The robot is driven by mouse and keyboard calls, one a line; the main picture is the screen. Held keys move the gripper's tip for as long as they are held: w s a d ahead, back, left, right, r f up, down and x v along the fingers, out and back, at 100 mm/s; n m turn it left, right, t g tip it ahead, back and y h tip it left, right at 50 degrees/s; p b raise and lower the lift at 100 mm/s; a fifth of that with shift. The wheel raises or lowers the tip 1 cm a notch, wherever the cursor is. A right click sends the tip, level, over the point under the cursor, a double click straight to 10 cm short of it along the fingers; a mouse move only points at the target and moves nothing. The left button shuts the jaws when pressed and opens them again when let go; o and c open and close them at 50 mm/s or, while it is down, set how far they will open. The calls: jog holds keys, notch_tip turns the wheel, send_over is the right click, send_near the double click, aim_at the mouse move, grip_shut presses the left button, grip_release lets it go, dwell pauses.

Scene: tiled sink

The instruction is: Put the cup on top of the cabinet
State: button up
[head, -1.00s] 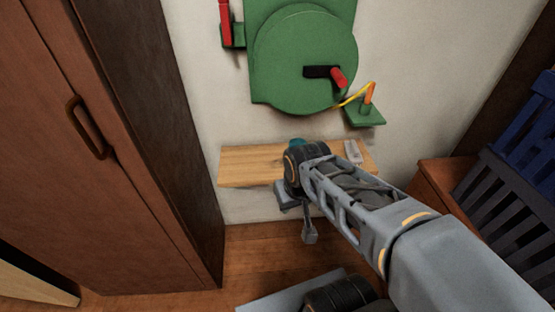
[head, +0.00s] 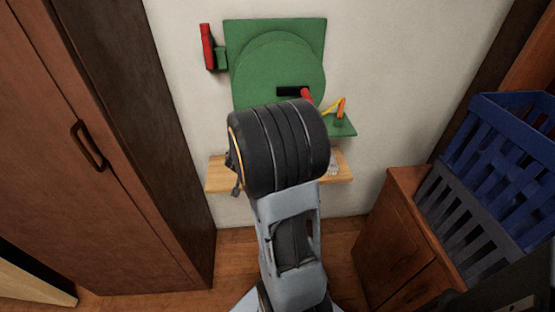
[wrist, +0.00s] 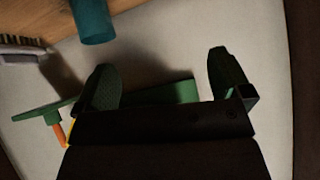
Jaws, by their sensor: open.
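The teal cup (wrist: 93,20) is at the top left of the wrist view, on the wooden shelf (wrist: 128,4). In the head view my arm hides it. My gripper (wrist: 166,72) is open and empty, with its two dark fingers spread apart. The cup is beyond the left finger and not between the fingers. Two brown cabinets show in the head view: a tall one (head: 75,190) at the left and a low one with drawers (head: 385,240) at the right. I cannot tell which one the task names.
A blue slatted crate (head: 505,140) stands at the low cabinet's right. A green wall-mounted device (head: 275,60) with red and yellow parts hangs above the wooden shelf (head: 220,178). A brush (wrist: 18,50) lies near the cup. Wooden floor shows below the shelf.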

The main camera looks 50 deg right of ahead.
jog(key=s+d+f+m+g+h, duration=0.2)
jog(key=s+d+m+g+h, duration=0.1)
jog(key=d, duration=0.5)
jog(key=shift+s+b+x, duration=0.2)
jog(key=shift+b+x, duration=1.6)
jog(key=shift+x, duration=4.85)
jog(key=shift+d, duration=0.1)
jog(key=shift+c, duration=0.2)
jog(key=c, duration=1.3)
notch_tip(320, 180, up, 4)
jog(key=p, duration=0.2)
jog(key=shift+p, duration=0.35)
jog(key=s+a+r+p, duration=0.3)
jog(key=s+a+r, duration=0.6)
jog(key=s, duration=0.1)
jog(key=shift+s, duration=0.35)
